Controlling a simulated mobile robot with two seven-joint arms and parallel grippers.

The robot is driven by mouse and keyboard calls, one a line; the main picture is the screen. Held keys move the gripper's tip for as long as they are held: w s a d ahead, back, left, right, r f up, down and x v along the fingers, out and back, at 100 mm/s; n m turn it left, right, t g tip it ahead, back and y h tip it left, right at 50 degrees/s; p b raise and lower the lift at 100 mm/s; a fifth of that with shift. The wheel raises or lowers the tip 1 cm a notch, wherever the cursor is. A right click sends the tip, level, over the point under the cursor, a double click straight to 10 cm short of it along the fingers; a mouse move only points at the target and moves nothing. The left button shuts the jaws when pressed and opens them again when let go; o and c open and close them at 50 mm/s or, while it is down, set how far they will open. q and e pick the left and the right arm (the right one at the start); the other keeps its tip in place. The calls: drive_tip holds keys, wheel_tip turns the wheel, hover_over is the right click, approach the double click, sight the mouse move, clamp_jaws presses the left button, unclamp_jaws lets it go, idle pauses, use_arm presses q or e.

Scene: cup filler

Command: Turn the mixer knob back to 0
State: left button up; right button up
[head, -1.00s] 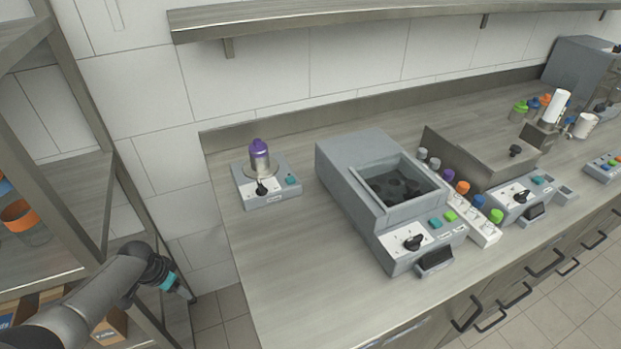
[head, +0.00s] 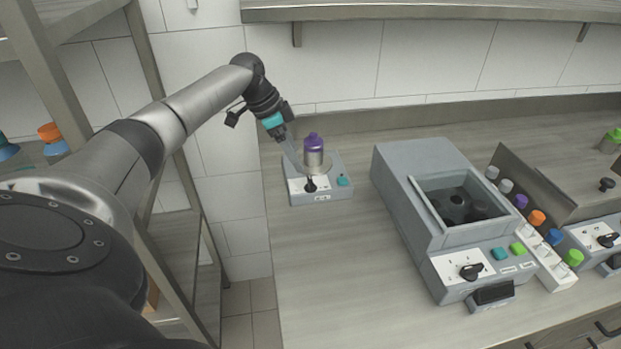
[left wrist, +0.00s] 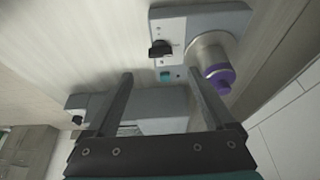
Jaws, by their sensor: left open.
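A small grey machine (head: 320,197), seemingly the mixer, stands near the counter's left end. It also shows in the left wrist view (left wrist: 205,18). It has a black knob (head: 310,184) on a white dial, seen in the left wrist view too (left wrist: 160,48), and a teal button (head: 342,181). The dial marks are too small to read. A purple-lidded cup (head: 314,157) stands upright on its round plate. My left gripper (head: 293,152) is above and beside the cup's left side, behind the knob. In the left wrist view its fingers (left wrist: 160,73) are spread and empty. My right gripper is not in view.
A larger grey machine (head: 415,165) with its own black knob (head: 471,271) stands to the right. A white rack (head: 552,268) with several coloured caps is beside it. A wall shelf (head: 430,10) hangs above. The counter (head: 325,270) in front of the small machine is clear.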

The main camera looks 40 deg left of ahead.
sight(310, 181)
use_arm(q)
drive_tip(key=b+x, duration=0.1)
drive_tip(key=x, duration=0.8)
drive_tip(key=shift+w, duration=0.15)
drive_tip(key=shift+c, duration=0.4)
